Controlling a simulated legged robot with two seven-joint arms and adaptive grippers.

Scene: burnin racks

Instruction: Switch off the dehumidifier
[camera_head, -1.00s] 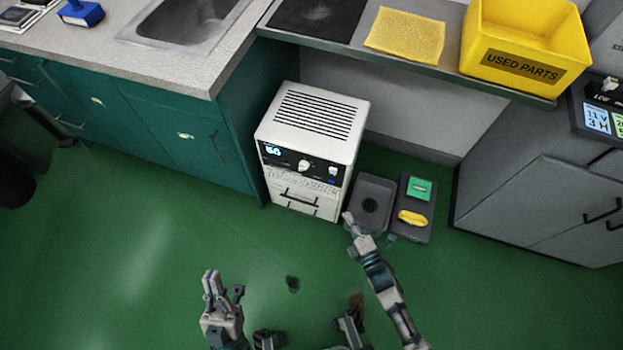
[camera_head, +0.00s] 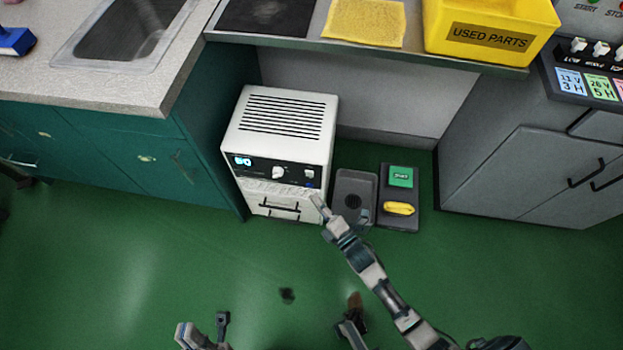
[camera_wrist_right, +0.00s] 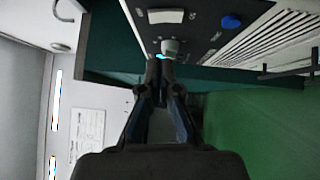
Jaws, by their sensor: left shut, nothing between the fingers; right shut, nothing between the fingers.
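The dehumidifier (camera_head: 280,130) is a white box with a slotted top, standing on the floor. Its black front panel has a lit display (camera_head: 242,161) that seems to read 60, a pale knob (camera_head: 278,172), a small light switch (camera_head: 309,173) and a blue button (camera_head: 310,184). My right gripper (camera_head: 318,203) is shut and empty, in front of the panel's lower right. In the right wrist view its fingertips (camera_wrist_right: 160,66) overlap the panel near the knob (camera_wrist_right: 169,47); contact cannot be told. The blue button (camera_wrist_right: 231,21) shows there too. My left gripper (camera_head: 203,332) is low, shut and partly cut off.
A dark floor unit with a green pad (camera_head: 400,176) and yellow pedal (camera_head: 399,208) stands right of the dehumidifier, beside a grey tray (camera_head: 352,190). Teal cabinets (camera_head: 140,155) stand left, a grey cabinet (camera_head: 540,170) right. A shelf with a yellow bin (camera_head: 490,30) is behind.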

